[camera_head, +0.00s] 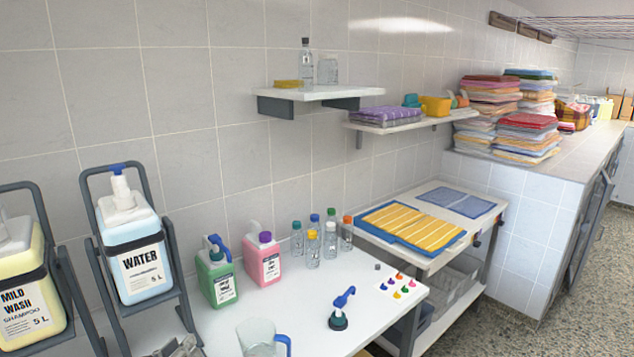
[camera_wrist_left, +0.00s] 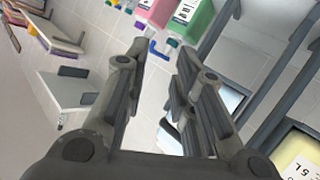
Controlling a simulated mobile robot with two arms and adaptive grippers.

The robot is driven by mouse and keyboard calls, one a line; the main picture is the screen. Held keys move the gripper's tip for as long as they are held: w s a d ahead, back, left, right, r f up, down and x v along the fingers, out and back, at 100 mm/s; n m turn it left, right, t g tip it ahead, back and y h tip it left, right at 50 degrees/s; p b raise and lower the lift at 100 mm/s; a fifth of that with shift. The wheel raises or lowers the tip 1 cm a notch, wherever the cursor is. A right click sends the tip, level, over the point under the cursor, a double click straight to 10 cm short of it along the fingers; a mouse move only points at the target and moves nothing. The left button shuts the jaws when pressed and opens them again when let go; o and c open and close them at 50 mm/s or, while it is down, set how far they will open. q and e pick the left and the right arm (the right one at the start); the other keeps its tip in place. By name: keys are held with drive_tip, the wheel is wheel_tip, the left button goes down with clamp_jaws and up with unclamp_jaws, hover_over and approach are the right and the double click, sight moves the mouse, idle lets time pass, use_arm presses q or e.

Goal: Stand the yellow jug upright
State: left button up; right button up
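The yellow jug (camera_head: 24,290), labelled "MILD WASH SHAMPOO 5 L", sits in a dark grey frame at the far left of the head view, partly cut off by the picture edge. It looks slightly tilted, but I cannot tell how much is perspective. It also shows in the left wrist view (camera_wrist_left: 301,153) at the lower right, partly cut off. My left gripper (camera_wrist_left: 161,56) is open, with nothing between its fingers. Its tip (camera_head: 181,347) shows at the bottom of the head view, right of the yellow jug and apart from it. My right gripper is not in view.
A green jug (camera_head: 218,280), a pink jug (camera_head: 264,262), a clear pitcher (camera_head: 258,338) and several small bottles stand on the white table (camera_head: 300,290). The table's middle is mostly clear.

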use_arm(q)
drive_tip(key=s+d+f+m+g, duration=0.2)
drive_tip(key=s+f+g, duration=0.3)
drive_tip(key=s, duration=0.4)
drive_tip(key=s+d+f+m+g, duration=0.1)
drive_tip(key=s+f+g, duration=0.1)
drive_tip(key=s+f, duration=0.6)
drive_tip(key=s+d+f+m+g, duration=0.2)
drive_tip(key=s+f+g, duration=0.25)
drive_tip(key=s, duration=0.65)
wheel_tip(320, 180, down, 28)
drive_tip(key=s, duration=0.1)
drive_tip(key=s+a+f+g+y, duration=0.1)
drive_tip(key=s+a+f, duration=0.2)
drive_tip(key=s+f, duration=1.1)
drive_tip(key=shift+s+f+g, duration=0.35)
drive_tip(key=shift+s, duration=0.9)
